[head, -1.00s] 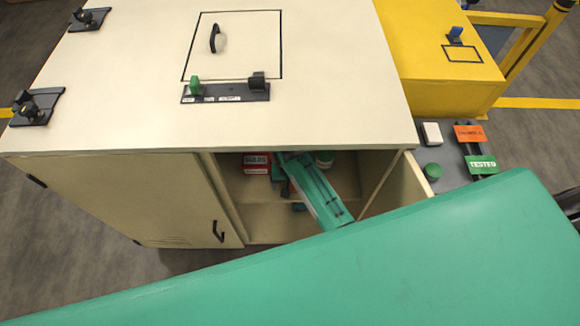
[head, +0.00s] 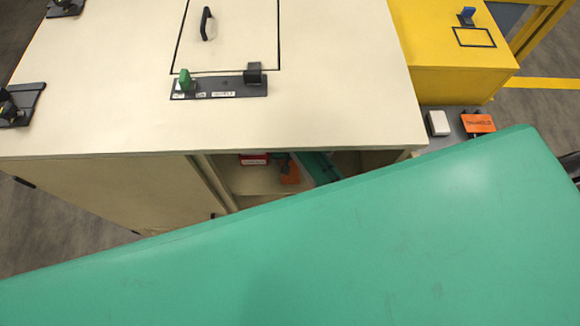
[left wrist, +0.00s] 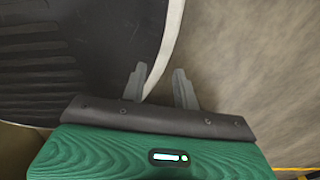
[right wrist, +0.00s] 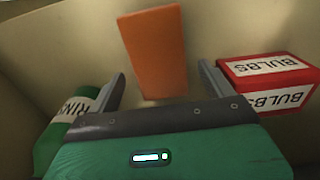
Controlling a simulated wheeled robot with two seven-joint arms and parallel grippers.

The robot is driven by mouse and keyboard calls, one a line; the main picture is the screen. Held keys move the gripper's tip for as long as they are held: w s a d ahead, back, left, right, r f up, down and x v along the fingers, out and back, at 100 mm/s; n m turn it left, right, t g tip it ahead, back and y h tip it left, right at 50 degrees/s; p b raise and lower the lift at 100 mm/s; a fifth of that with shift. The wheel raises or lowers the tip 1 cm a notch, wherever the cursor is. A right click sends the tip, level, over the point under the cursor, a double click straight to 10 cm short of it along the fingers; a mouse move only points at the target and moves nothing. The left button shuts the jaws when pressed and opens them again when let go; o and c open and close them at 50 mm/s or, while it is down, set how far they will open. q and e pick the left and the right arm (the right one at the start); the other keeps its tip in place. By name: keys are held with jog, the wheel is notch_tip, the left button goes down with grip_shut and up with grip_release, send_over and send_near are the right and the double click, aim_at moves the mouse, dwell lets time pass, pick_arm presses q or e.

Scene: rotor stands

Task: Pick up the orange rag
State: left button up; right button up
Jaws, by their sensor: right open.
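The orange rag (right wrist: 155,50) is a flat, upright-looking orange piece in the right wrist view. It also shows inside the open cabinet in the head view (head: 290,173). My right gripper (right wrist: 162,82) is open inside the cabinet, with one finger to either side of the rag's lower end; nothing is gripped. In the head view my right gripper (head: 281,162) is small and partly hidden. My left gripper (left wrist: 159,72) is open and empty, away from the cabinet, over the floor beside a dark ribbed surface.
A red BULBS box (right wrist: 265,85) stands right of the right gripper. A green-and-white bottle (right wrist: 62,128) lies to its left. The cream cabinet (head: 120,120) has close walls around the gripper. A yellow cabinet (head: 440,55) and a grey surface with an orange sign (head: 478,123) are to the right.

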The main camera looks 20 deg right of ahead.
jog(key=shift+f, duration=0.5)
jog(key=c, duration=1)
jog(key=shift+c, duration=0.4)
jog(key=shift+r, duration=0.8)
jog(key=shift+s+a+r, duration=0.1)
jog(key=shift+s+r, duration=0.1)
jog(key=shift+r, duration=0.3)
jog(key=shift+s+r, duration=0.15)
jog(key=shift+r, duration=0.3)
pick_arm(q)
jog(key=shift+w, duration=0.75)
pick_arm(e)
jog(key=s+a, duration=0.3)
jog(key=s, duration=1.4)
pick_arm(q)
jog(key=shift+w, duration=0.15)
